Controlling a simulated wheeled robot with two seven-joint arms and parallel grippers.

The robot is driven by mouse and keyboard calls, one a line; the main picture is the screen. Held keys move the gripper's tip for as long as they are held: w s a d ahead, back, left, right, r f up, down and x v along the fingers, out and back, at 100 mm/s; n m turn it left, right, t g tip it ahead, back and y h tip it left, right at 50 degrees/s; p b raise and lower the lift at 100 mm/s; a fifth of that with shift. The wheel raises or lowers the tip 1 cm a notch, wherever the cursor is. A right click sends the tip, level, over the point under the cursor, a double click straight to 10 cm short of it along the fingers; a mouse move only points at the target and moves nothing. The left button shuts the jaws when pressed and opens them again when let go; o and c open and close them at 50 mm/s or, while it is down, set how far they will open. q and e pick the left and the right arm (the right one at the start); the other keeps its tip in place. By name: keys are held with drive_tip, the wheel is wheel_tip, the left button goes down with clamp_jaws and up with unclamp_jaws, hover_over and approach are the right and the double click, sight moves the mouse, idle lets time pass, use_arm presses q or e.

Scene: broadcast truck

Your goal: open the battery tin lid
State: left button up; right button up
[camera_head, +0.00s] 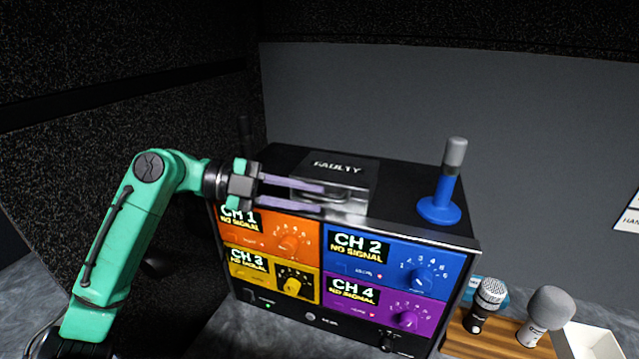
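A small box marked FAULTY (345,168) with a dark top and shiny metal-like sides sits on top of the black four-channel unit (398,213). It is the only tin-like thing in view, but I see no battery label on it. Its lid appears shut. My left gripper (321,199) reaches in from the left, level, with its two purple-grey fingers apart. The fingers overlap the box's front left side in the picture; I cannot tell whether they touch it. I see nothing held between them. My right gripper is not in view.
A blue stand with a grey-topped post (447,180) rises at the unit's right end. A dark post (244,137) stands behind on the left. Two microphones (487,297) (543,310) stand on a wooden board at lower right, beside a white tray (597,340).

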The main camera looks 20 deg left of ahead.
use_arm(q)
drive_tip(key=shift+w+p+x, duration=0.2)
drive_tip(key=shift+p+x, duration=0.15)
drive_tip(key=shift+x, duration=0.8)
drive_tip(key=shift+w+f, duration=0.25)
drive_tip(key=shift+w, duration=0.15)
drive_tip(key=shift+c, duration=1)
drive_tip(key=shift+s, duration=0.1)
clamp_jaws()
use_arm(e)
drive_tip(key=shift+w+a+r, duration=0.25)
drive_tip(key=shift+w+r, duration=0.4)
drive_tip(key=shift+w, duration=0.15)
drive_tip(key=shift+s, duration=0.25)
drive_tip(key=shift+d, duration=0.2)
